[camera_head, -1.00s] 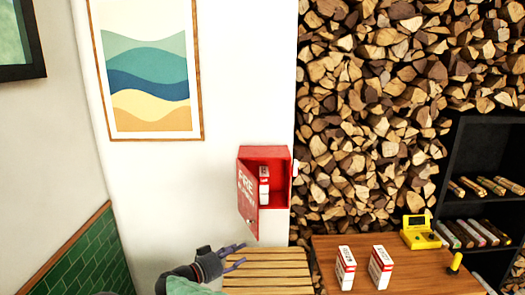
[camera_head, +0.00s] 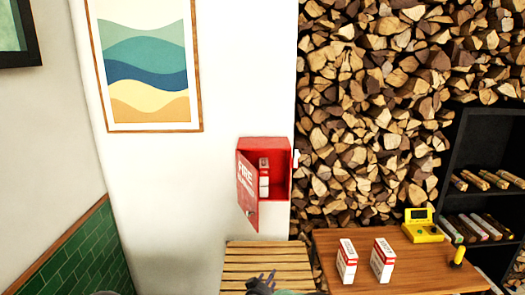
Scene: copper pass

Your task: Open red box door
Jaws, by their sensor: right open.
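The red box (camera_head: 278,145) hangs on the white wall in the middle of the view. Its red door (camera_head: 246,187), with white FIRE lettering, stands open, swung out on the left side. A small white and red item (camera_head: 264,180) shows inside the box. My right gripper (camera_head: 262,277) is at the bottom edge of the view, over the slatted wooden surface. It is open, well below the box and apart from the door. Most of its arm is cut off by the frame. My left gripper is not in view.
A slatted wooden surface (camera_head: 266,256) lies below the box. To its right, a wooden table (camera_head: 400,265) bears two white and red cartons (camera_head: 346,262) and a yellow device (camera_head: 423,228). Stacked logs (camera_head: 370,110) and a black shelf (camera_head: 480,135) stand behind.

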